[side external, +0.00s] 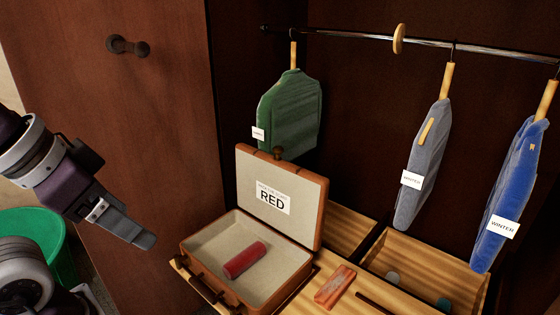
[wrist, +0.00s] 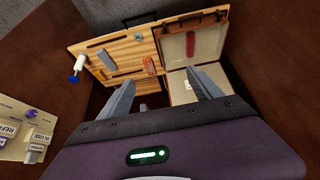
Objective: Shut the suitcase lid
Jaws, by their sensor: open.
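The suitcase (side external: 215,262) sits on a wooden surface in the side external view. Its lid (side external: 305,205) stands open and roughly upright at the back, with a white label reading RED. A red roll-shaped item (side external: 244,259) lies inside the base. The wrist view also shows the open suitcase (wrist: 180,38) at upper right, with its lid (wrist: 205,87) nearer to me. My gripper (side external: 142,240) is to the left of the suitcase, apart from it. In the wrist view its two fingers (wrist: 164,95) are spread with nothing held between them.
A green garment (side external: 290,112), a grey one (side external: 424,160) and a blue one (side external: 508,190) hang from a rail behind the suitcase. A red item (side external: 334,287) lies right of the suitcase. Open wooden compartments (side external: 400,262) are behind it. A green bin (side external: 40,232) stands at left.

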